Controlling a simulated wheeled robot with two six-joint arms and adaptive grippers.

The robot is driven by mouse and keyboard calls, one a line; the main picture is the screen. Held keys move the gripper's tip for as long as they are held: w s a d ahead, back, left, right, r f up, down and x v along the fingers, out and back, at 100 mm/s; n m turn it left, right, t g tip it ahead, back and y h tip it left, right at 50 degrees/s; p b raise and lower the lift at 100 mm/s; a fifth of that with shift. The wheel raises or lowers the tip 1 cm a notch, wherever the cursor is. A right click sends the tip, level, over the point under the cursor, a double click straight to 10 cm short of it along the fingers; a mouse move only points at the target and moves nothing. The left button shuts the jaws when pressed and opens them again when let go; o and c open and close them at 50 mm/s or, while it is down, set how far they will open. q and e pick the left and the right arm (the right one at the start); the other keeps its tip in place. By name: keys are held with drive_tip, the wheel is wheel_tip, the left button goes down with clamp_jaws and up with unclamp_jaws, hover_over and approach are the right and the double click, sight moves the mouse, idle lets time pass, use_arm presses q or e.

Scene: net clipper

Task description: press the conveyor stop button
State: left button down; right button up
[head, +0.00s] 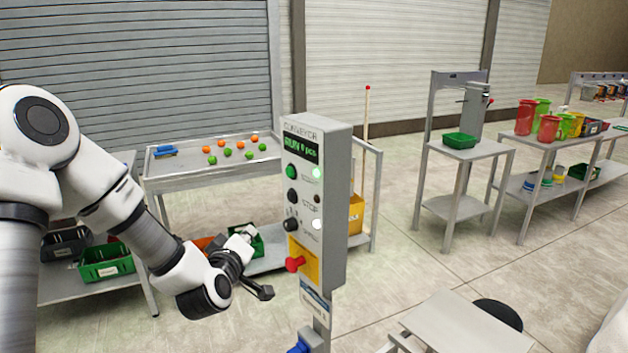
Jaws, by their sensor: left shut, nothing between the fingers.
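A grey conveyor control box (318,205) stands on a post in the middle of the head view. Its display (301,147) reads RUN. Down its front are a green button (291,171), a black button (291,196) beside the STOP label, a black knob (290,224) and a red mushroom button (295,263) on a yellow plate. The upper green lamp (318,173) is lit; the lamp by STOP (317,199) is dark. My left gripper (262,291) is shut and empty, left of the box and low, near the red button's height, apparently touching nothing.
Behind stands a table (190,174) with orange and green balls. Green bins (105,262) sit on low shelves at the left. A pale bench (465,325) is at front right, with a stool (497,314) beside it.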

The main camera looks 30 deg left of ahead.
sight(291, 197)
use_arm(q)
wheel_tip(291, 197, up, 6)
drive_tip(key=s+a, duration=0.1)
drive_tip(key=s, duration=0.1)
drive_tip(key=w+d, duration=0.4)
drive_tip(key=w, duration=0.4)
drive_tip(key=shift+w+f+n+t, duration=0.3)
drive_tip(key=shift+w+f+t, duration=0.05)
drive_tip(key=shift+w+t, duration=0.05)
use_arm(e)
drive_tip(key=shift+s+a+r, duration=0.2)
drive_tip(key=shift+s+r, duration=0.15)
idle(0.7)
use_arm(q)
drive_tip(key=shift+w+d+b, duration=0.25)
drive_tip(key=shift+w+b, duration=0.1)
use_arm(e)
drive_tip(key=shift+f, duration=0.15)
use_arm(q)
drive_tip(key=shift+w+d, duration=0.15)
drive_tip(key=shift+w, duration=0.25)
use_arm(e)
drive_tip(key=shift+f, duration=0.1)
idle(0.4)
use_arm(q)
drive_tip(key=shift+s+a+b, duration=0.3)
drive_tip(key=shift+s+a, duration=0.1)
drive_tip(key=shift+s, duration=0.4)
use_arm(e)
drive_tip(key=shift+f, duration=0.25)
